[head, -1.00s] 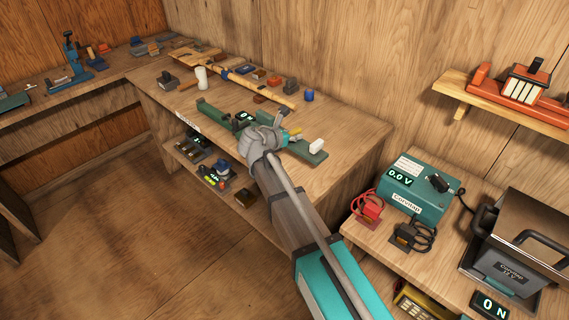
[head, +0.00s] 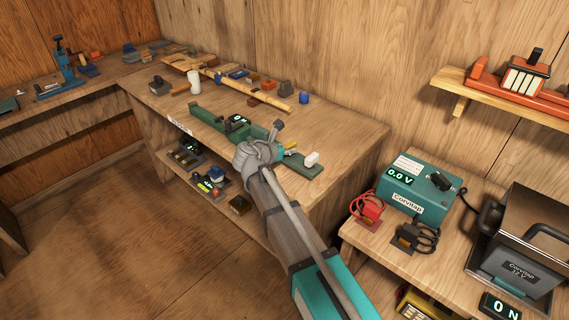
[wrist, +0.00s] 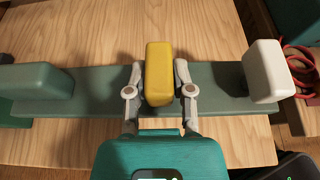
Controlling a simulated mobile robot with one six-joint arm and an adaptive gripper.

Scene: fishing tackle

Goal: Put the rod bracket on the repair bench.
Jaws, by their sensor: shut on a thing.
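My gripper (wrist: 159,85) is shut on a yellow block (wrist: 159,72), with one finger against each side. The block stands upright over a long green bar (wrist: 100,85); I cannot tell whether it is fixed to it. I cannot tell which part is the rod bracket.
A white block (wrist: 266,70) and a green block (wrist: 36,82) flank the yellow one. A rod (head: 235,82) and small blocks lie behind. A teal power box (head: 418,183) stands on the table at right. Bare bench top lies right of the bar.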

